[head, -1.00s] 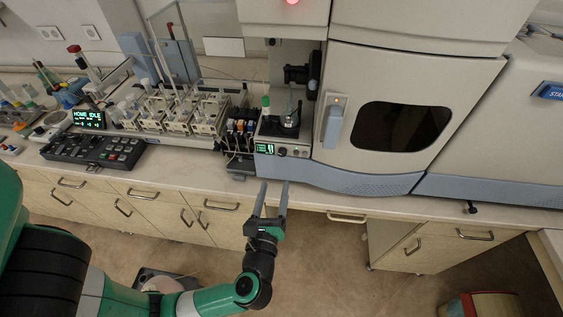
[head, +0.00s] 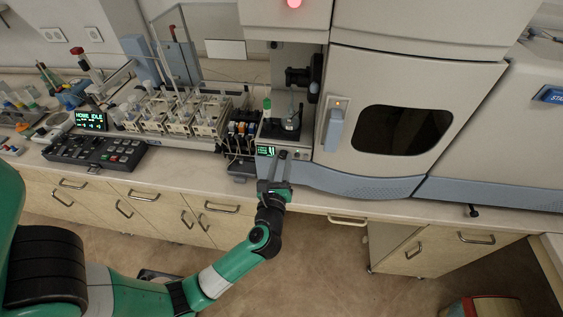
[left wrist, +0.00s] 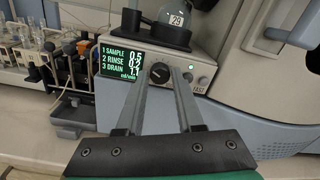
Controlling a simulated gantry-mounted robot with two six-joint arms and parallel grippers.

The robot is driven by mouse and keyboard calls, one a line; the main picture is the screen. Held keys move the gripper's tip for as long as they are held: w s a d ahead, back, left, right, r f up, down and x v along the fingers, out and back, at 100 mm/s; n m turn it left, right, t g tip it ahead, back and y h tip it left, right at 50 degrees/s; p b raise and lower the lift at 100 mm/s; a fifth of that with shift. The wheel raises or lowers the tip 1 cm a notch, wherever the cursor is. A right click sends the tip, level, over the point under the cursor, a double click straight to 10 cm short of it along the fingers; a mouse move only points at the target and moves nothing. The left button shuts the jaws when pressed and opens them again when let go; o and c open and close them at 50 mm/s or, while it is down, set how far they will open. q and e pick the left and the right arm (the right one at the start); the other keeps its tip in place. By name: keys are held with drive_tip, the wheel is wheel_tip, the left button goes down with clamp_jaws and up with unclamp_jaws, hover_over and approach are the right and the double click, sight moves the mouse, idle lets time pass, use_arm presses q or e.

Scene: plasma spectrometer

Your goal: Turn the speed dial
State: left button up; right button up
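The speed dial (left wrist: 160,74) is a dark round knob on the front of a small pump unit, just right of its green-lit display (left wrist: 123,63). In the left wrist view the dial lies between the far ends of my two fingers. My left gripper (left wrist: 165,74) is open, one finger on each side of the dial. I cannot tell whether the fingers touch it. In the head view my left gripper (head: 276,160) is in front of the unit, and its fingers partly cover the panel below the display (head: 265,151). My right gripper is not in view.
The large spectrometer (head: 410,110) stands to the right. Dark tubing and pump parts (head: 241,130) are just left of the unit. A keypad controller (head: 95,150) lies farther left on the bench.

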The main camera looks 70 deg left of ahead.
use_arm(q)
clamp_jaws()
